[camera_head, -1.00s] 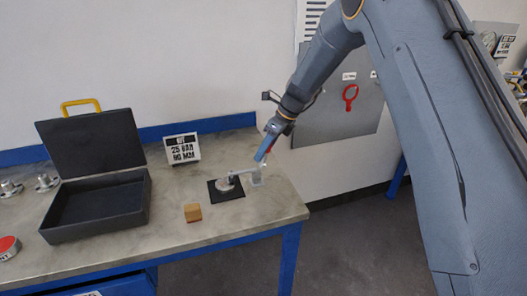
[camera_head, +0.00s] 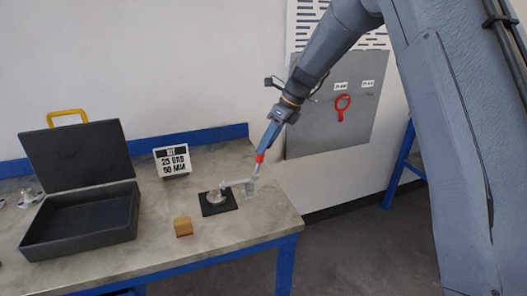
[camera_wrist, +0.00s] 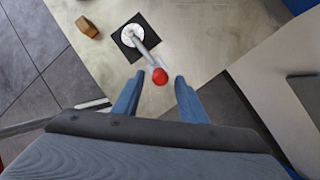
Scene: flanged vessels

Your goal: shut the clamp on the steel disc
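The steel disc (camera_head: 216,198) lies on a black square pad (camera_head: 230,207) on the bench; it also shows in the wrist view (camera_wrist: 129,38). Whether the arm's tip touches the disc is too small to tell. The clamp's red knob (camera_wrist: 160,76) is raised above its base, at my fingertips. My gripper (camera_head: 264,148) comes down from above; in the wrist view its two blue fingers (camera_wrist: 157,84) are apart, with the knob between or just beyond their tips. The knob is not visibly gripped.
A wooden block (camera_head: 183,226) sits on the bench in front of the pad. The bench's right edge is close to the clamp. A grey wall panel (camera_head: 335,110) hangs behind.

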